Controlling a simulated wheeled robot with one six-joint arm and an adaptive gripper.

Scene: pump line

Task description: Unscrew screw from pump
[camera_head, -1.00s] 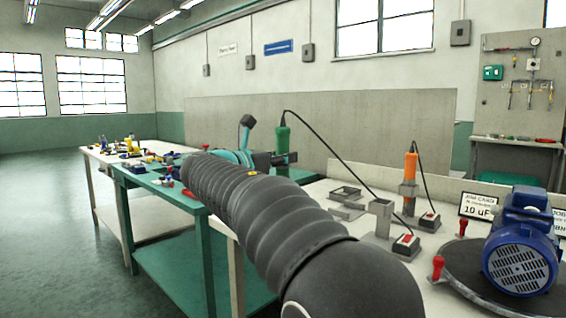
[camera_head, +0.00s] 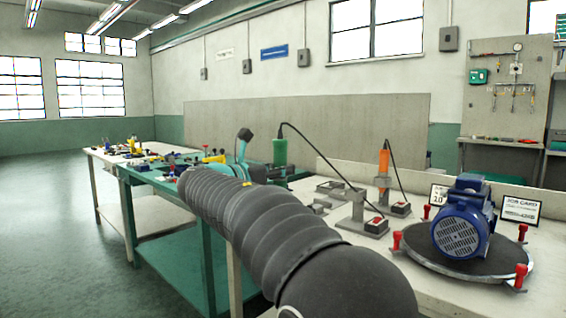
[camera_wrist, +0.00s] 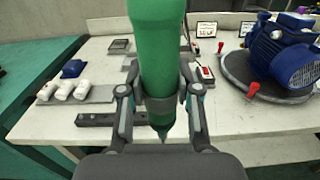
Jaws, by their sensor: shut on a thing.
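My gripper (camera_wrist: 162,105) is shut on a green screwdriver (camera_wrist: 155,50), held upright with its tip down in the wrist view. The screwdriver's green handle (camera_head: 280,152) also shows in the head view, with a dark cord running from its top. The blue pump (camera_head: 462,220) stands on a round dark turntable (camera_head: 420,262) on the white bench at the right. The pump also shows at the right of the wrist view (camera_wrist: 283,48), apart from the screwdriver. I cannot make out the screw on the pump. My arm hides part of the benches in the head view.
An orange screwdriver (camera_head: 384,162) stands in a grey holder, with another holder (camera_head: 357,212) beside it. Red clamps (camera_head: 521,276) stand around the turntable. White cylinders (camera_wrist: 63,90) lie in a grey tray. Cards stand behind the pump.

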